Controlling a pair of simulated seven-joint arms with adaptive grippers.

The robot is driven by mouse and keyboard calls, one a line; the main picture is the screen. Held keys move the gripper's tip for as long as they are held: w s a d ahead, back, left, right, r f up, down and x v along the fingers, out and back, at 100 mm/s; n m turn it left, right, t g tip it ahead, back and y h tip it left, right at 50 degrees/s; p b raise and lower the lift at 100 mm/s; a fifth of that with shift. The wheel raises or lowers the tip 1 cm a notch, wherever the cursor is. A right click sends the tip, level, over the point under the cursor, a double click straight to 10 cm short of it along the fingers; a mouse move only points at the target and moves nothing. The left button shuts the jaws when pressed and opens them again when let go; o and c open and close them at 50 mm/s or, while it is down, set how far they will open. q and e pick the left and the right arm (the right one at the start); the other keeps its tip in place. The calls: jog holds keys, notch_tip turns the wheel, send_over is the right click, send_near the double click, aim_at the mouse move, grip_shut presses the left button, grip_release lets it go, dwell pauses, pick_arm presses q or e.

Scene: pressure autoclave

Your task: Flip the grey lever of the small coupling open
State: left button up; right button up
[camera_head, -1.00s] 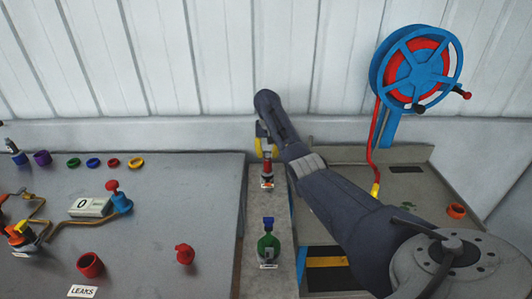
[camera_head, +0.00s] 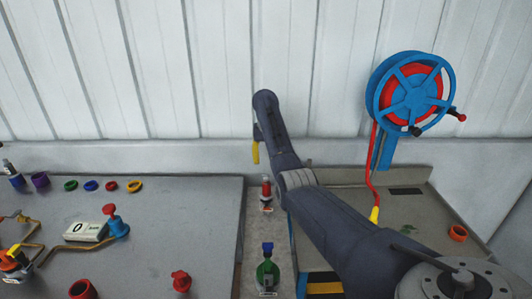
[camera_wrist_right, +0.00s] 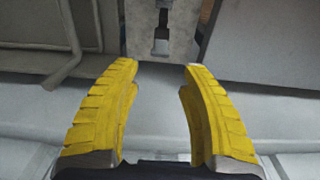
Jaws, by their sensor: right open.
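A small red and dark fitting (camera_head: 266,190), apparently the small coupling, stands on the narrow grey ledge (camera_head: 256,235). In the right wrist view a dark upright fitting (camera_wrist_right: 162,18) with a grey lower part (camera_wrist_right: 160,47) stands on that ledge, its top cut off. I cannot make out a grey lever clearly. My right gripper (camera_head: 256,152) is just above the red fitting in the head view, its yellow fingers seen nearly edge-on. The right wrist view shows the fingers (camera_wrist_right: 160,70) apart and empty, short of the fitting. My left gripper is not in view.
A green bottle-like fitting with a blue top (camera_head: 268,272) stands nearer on the ledge. A left bench (camera_head: 190,215) holds coloured rings, a gauge box (camera_head: 87,231) and red knobs.

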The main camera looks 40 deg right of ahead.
jog(key=shift+r, duration=1.7)
